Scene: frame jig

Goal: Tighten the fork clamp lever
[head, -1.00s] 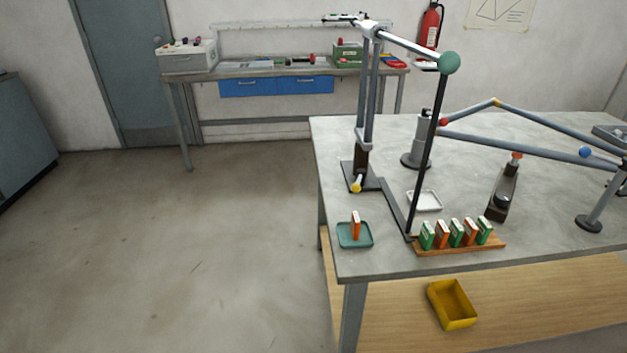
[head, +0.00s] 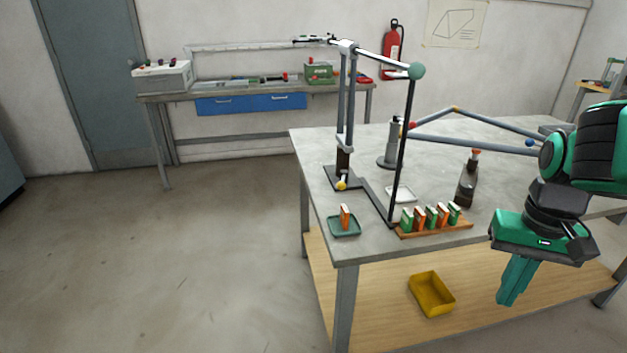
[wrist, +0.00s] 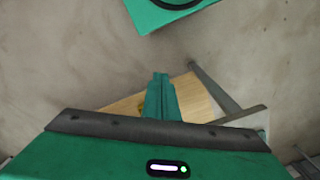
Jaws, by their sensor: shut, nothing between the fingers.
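A bicycle-frame jig stands on the grey workbench (head: 300,150). At its left a two-legged grey fork (head: 346,110) stands upright in a dark clamp (head: 343,163). A short lever with a yellow ball end (head: 341,186) is low at the foot of the clamp, by the bench's left edge. How tight it is cannot be told. My gripper (head: 508,298) is shut and empty, pointing down in front of the bench's front edge, well right of the lever. In the wrist view its green fingers (wrist: 160,80) are together, and the lever is not visible.
A tall black post (head: 402,150) with a green ball rises right of the lever. A green tray (head: 344,229) and a wooden rack (head: 440,228) of several orange and green blocks line the front edge. A yellow bin (head: 432,293) sits on the lower shelf. The floor at left is clear.

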